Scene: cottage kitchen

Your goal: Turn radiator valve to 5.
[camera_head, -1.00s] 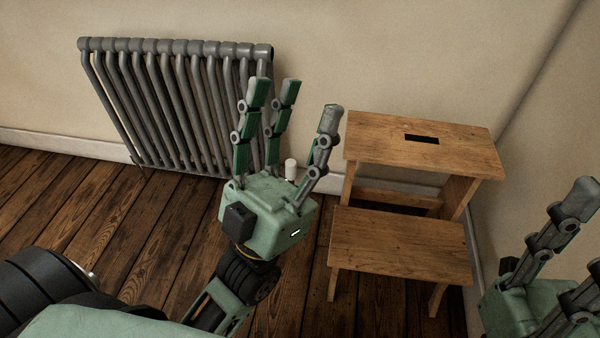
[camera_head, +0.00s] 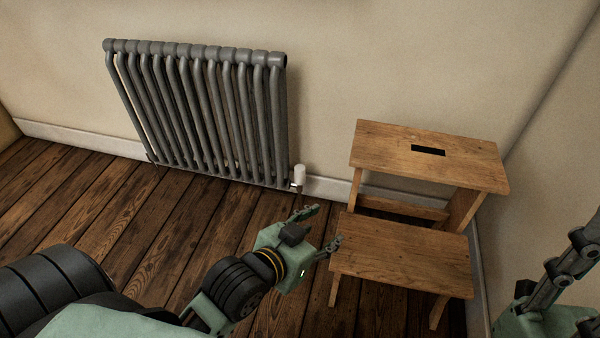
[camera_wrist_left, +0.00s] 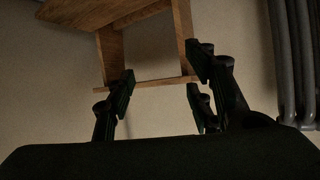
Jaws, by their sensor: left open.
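The grey column radiator (camera_head: 195,105) stands against the back wall in the head view. Its white valve knob (camera_head: 299,173) sits at the radiator's lower right corner. The number on the knob is too small to read. My left gripper (camera_head: 325,226) is open and empty, low in front of the valve and apart from it, beside the stool's lower step. In the left wrist view its dark fingers (camera_wrist_left: 160,95) are spread with nothing between them. The radiator's pipes (camera_wrist_left: 290,60) show at the right there; the valve does not show. My right gripper (camera_head: 568,265) is partly in view at the right edge.
A wooden step stool (camera_head: 405,250) stands just right of the valve and close to my left gripper. It also shows upper left in the left wrist view (camera_wrist_left: 110,55). The plank floor (camera_head: 160,220) in front of the radiator is clear. A white skirting board (camera_head: 85,138) runs along the wall.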

